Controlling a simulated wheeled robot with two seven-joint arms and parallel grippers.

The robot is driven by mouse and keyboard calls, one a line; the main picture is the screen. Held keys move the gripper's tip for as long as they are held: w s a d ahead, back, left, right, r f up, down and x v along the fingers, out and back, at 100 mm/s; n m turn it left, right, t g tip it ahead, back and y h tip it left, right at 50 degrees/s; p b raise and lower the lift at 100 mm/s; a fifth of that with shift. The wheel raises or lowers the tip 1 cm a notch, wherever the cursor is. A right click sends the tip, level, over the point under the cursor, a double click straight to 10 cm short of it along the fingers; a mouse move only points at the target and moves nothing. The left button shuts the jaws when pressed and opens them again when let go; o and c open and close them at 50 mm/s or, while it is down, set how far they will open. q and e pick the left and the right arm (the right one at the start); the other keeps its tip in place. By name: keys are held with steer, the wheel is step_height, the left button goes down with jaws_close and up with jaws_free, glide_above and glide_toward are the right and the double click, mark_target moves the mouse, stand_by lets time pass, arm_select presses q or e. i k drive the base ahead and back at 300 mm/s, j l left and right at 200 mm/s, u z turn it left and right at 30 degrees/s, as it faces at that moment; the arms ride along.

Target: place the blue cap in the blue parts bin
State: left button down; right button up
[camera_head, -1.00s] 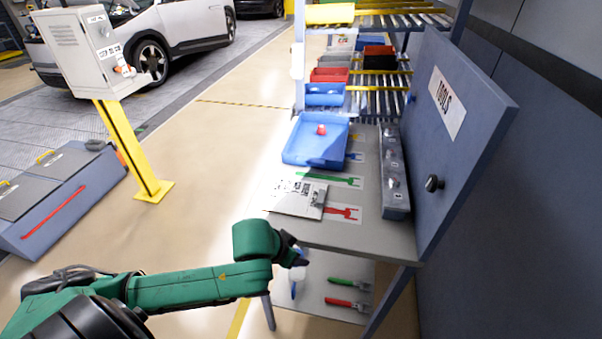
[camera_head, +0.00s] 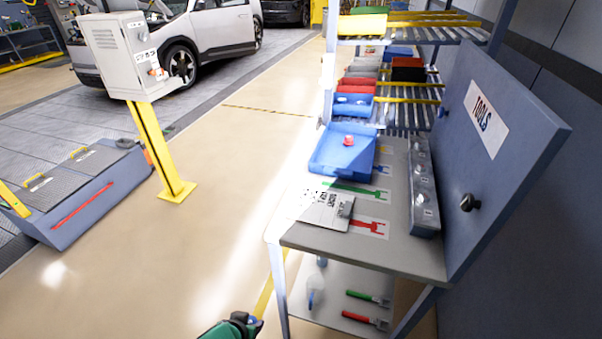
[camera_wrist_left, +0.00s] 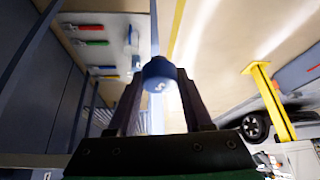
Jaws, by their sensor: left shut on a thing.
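In the left wrist view the blue cap (camera_wrist_left: 158,70), with a white mark on it, sits between the two fingertips of my left gripper (camera_wrist_left: 157,88), which is shut on it. In the head view only the end of my left gripper (camera_head: 246,321) shows at the bottom edge, low and to the left of the workbench; the cap is not visible there. The blue parts bin (camera_head: 335,171) stands on the far part of the bench top, with a red item in it. My right gripper is not in view.
Green and red tools lie on the lower shelf (camera_head: 330,300). Open floor (camera_head: 180,260) lies to the left.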

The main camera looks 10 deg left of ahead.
mark_target(344, 111)
steer(key=i+j+u, duration=0.1)
steer(key=j+u, duration=0.2)
steer(key=j, duration=0.15)
steer(key=i+j+u, duration=0.25)
steer(key=j, duration=0.2)
steer(key=i+j+u, duration=0.15)
steer(key=j+u, duration=0.15)
steer(key=j, duration=0.15)
steer(key=i+j+u, duration=0.25)
steer(key=i+j+z, duration=0.3)
steer(key=i, duration=0.2)
steer(key=i+j+z, duration=0.3)
steer(key=i+l+z, duration=0.1)
steer(key=i+z, duration=0.2)
steer(key=z, duration=0.15)
steer(key=i+z, duration=0.3)
steer(key=z, duration=0.2)
steer(key=i+j+z, duration=0.2)
steer(key=z, duration=0.25)
steer(key=i+j+z, duration=0.3)
steer(key=z, duration=0.2)
steer(key=i+j+z, duration=0.3)
steer(key=z, duration=0.15)
steer(key=i+j+z, duration=0.15)
steer(key=j+z, duration=0.35)
